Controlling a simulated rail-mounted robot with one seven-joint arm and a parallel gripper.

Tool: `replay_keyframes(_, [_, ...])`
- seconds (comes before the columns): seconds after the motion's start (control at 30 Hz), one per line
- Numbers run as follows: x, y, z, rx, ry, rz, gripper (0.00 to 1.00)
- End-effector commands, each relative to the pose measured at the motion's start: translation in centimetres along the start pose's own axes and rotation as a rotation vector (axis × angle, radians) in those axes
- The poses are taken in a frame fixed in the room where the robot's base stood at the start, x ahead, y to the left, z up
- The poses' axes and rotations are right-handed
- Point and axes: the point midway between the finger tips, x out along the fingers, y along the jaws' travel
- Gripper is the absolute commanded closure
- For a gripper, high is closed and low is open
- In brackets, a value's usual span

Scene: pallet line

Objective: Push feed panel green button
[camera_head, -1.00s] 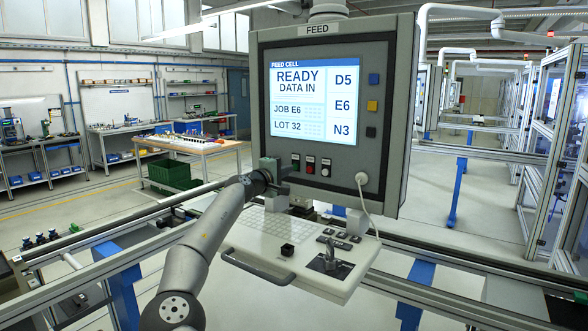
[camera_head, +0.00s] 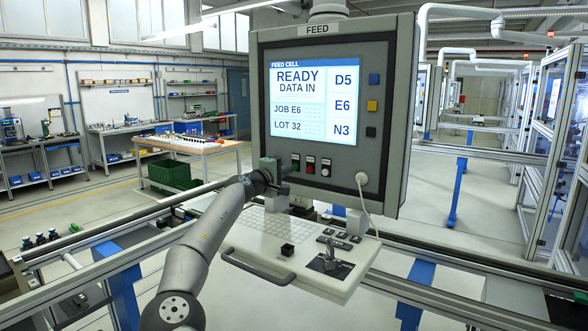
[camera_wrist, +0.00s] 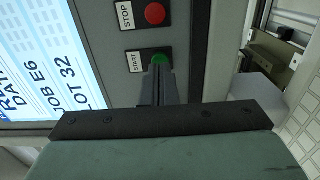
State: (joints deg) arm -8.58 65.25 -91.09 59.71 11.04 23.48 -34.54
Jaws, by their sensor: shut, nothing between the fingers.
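The feed panel (camera_head: 395,110) is a grey box with a lit screen reading READY DATA IN. In the wrist view its green button (camera_wrist: 161,58) sits on a plate marked START, beside a red button (camera_wrist: 155,13) marked STOP. My gripper (camera_wrist: 157,72) is shut and empty, with its fingertips at the green button and overlapping its lower edge in that view. I cannot tell whether they press it. In the head view my gripper (camera_head: 287,168) reaches the panel's lower left, where the green button is mostly hidden.
A white keyboard shelf (camera_head: 300,260) with a joystick (camera_head: 328,261) juts out below the panel. A white cable (camera_head: 364,200) hangs from the panel's lower right. Rails run behind the shelf. A work table (camera_head: 190,145) and a green crate (camera_head: 173,174) stand farther back.

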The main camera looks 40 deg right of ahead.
Motion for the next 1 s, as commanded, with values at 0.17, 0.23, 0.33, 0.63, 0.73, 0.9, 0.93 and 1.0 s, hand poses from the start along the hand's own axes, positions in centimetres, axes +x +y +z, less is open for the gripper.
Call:
replay_keyframes(0.17, [0.0, -0.07, 0.0, 0.001, 0.0, -0.001, 1.0])
replay_keyframes(0.23, [0.0, -0.1, -0.01, 0.002, 0.0, -0.001, 1.0])
replay_keyframes(0.33, [0.0, -0.04, 0.0, 0.0, 0.0, 0.0, 1.0])
replay_keyframes(0.63, [0.05, 0.01, 0.0, 0.0, 0.0, 0.0, 1.0])
replay_keyframes(0.73, [0.16, 0.03, 0.0, 0.0, 0.0, 0.0, 1.0])
replay_keyframes(0.9, [0.41, 0.06, -0.01, -0.001, 0.0, 0.0, 1.0])
replay_keyframes(0.93, [0.45, 0.06, -0.02, -0.001, 0.0, 0.0, 1.0])
replay_keyframes(1.0, [0.56, 0.07, -0.01, -0.001, 0.0, 0.001, 1.0])
